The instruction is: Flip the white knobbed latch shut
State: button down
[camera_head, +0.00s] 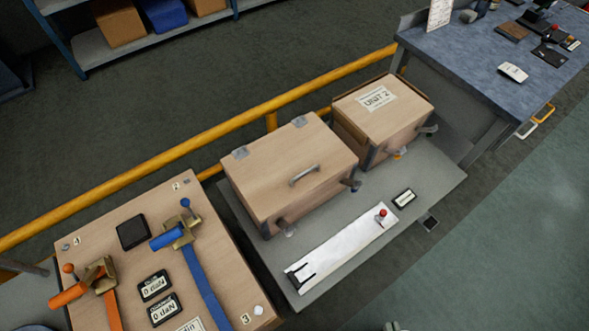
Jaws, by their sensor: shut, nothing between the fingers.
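The left wooden box (287,172) has a closed lid and two latches on its front side. The white knobbed latch (287,229) is at the lower left of that front. Its pale end stands out from the box, but its exact angle is too small to tell. A dark latch (352,185) sticks out at the box's right corner. The tip of my gripper (396,327) just shows at the bottom edge, shut and empty. It is well below and to the right of the white latch, apart from it. The rest of it is cut off.
The grey table (345,283) also bears the "UNIT 2" box (383,104) and a white plate (340,250) with a red knob. A board (90,235) with orange and blue ratchet straps stands left. A yellow rail (150,165) runs behind. The floor right is clear.

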aim_at(288, 229)
jog(key=k+j, duration=0.1)
jog(key=j, duration=0.3)
jog(key=k+j, duration=0.1)
jog(key=j, duration=0.35)
jog(key=k, duration=1)
jog(key=i+l, duration=0.1)
jog(key=l, duration=0.2)
jog(key=i+l, duration=0.15)
jog(key=l, duration=0.2)
jog(key=i+l+z, duration=0.1)
jog(key=l, duration=0.25)
jog(key=i+l, duration=0.1)
jog(key=l, duration=0.2)
